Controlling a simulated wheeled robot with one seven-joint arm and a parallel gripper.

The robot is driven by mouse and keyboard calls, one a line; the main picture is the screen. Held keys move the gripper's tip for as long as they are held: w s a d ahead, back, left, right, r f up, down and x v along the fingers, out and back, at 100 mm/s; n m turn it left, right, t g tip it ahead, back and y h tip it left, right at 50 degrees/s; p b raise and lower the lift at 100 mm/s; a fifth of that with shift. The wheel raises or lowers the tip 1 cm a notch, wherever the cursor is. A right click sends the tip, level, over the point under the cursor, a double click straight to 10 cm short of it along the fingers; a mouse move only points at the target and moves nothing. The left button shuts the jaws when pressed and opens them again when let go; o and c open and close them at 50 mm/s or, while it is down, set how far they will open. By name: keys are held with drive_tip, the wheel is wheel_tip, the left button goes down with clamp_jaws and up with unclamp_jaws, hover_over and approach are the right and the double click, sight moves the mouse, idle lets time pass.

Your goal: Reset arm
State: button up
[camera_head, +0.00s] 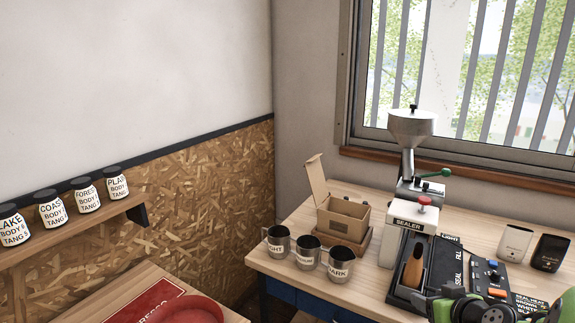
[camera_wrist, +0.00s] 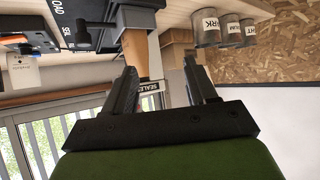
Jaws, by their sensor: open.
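My gripper (camera_wrist: 160,85) shows in the wrist view with its two dark fingers spread apart and nothing between them. The wrist picture is upside down. Behind the fingers are the sealer machine and a brown wooden-looking piece (camera_wrist: 137,52). In the head view, my green and black arm shows at the bottom right, in front of the sealer; the fingertips cannot be made out there.
The sealer (camera_head: 408,222) and a grinder-like hopper (camera_head: 411,124) stand on the wooden table (camera_head: 290,274). Several metal cups (camera_head: 308,252) and an open cardboard box (camera_head: 343,217) are left of them. White (camera_head: 515,243) and black (camera_head: 550,252) pouches stand right. Jars (camera_head: 85,196) line a wall shelf.

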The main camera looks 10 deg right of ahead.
drive_tip(key=s+a+r+n+g+y+p, duration=0.1)
drive_tip(key=s+a+r+g, duration=0.2)
drive_tip(key=a, duration=0.7)
drive_tip(key=s+a+r+n+g, duration=0.1)
drive_tip(key=s+a+r, duration=0.3)
drive_tip(key=a, duration=0.6)
drive_tip(key=s+a+r+m+g, duration=0.1)
drive_tip(key=s+a, duration=0.4)
drive_tip(key=s, duration=0.9)
drive_tip(key=shift+a+r+g+p, duration=0.2)
drive_tip(key=shift+r+g+p, duration=0.1)
drive_tip(key=shift+r+p, duration=0.15)
drive_tip(key=shift+d, duration=0.1)
